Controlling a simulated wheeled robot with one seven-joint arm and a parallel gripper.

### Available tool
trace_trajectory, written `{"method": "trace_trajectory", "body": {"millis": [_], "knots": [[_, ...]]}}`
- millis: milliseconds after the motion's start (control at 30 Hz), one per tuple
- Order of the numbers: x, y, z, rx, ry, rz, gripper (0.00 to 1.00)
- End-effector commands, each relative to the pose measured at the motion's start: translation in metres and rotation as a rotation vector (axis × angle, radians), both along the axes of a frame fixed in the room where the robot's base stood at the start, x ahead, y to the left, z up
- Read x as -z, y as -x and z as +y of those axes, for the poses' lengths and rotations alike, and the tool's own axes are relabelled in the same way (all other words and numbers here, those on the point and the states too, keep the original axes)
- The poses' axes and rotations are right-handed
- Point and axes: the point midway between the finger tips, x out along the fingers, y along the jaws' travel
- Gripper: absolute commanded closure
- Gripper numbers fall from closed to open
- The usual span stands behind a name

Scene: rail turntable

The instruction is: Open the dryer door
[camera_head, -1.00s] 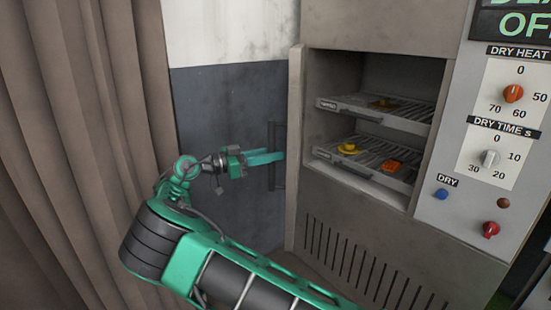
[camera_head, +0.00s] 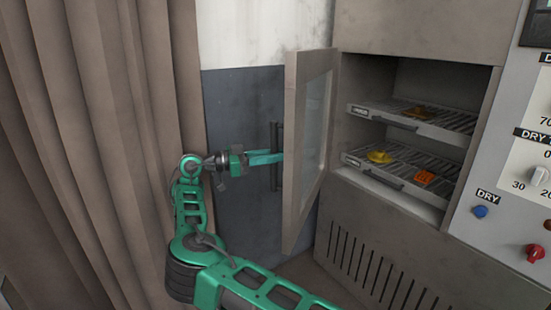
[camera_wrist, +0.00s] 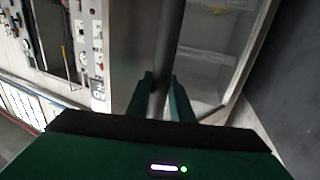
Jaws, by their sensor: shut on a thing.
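The dryer door (camera_head: 296,190) is a grey-brown frame with a glass pane. In the head view it stands swung out to the left of the dryer opening, hinged at the opening's left side. Its dark vertical handle (camera_head: 277,183) shows beside the door's left edge. My gripper (camera_head: 272,157) is shut on the handle with its green fingers. In the wrist view the handle bar (camera_wrist: 169,40) runs between the fingers of my gripper (camera_wrist: 160,88), and the door's glass shows behind it. The fingertips are partly hidden by the handle and door edge in the head view.
The dryer's chamber holds two wire racks, an upper (camera_head: 455,122) and a lower (camera_head: 362,158), with yellow and orange pieces on them. A control panel (camera_head: 500,190) is at the right. A brown curtain (camera_head: 90,150) hangs close behind my arm at the left.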

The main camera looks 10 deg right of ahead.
Motion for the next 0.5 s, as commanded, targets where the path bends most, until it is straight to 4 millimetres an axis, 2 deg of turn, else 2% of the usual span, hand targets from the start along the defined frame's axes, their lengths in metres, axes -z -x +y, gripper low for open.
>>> {"method": "trace_trajectory", "body": {"millis": [33, 333, 367, 400, 500], "knots": [[-0.0018, -0.0016, -0.0045, 0.006, 0.004, 0.004, 1.00], [-0.0016, -0.0014, -0.0028, 0.004, 0.003, 0.004, 1.00], [-0.0016, -0.0015, -0.0026, 0.004, 0.003, 0.004, 0.73], [-0.0014, -0.0013, -0.0022, 0.004, 0.003, 0.004, 0.63], [-0.0011, -0.0007, 0.0000, 0.001, 0.002, 0.003, 0.61]]}}
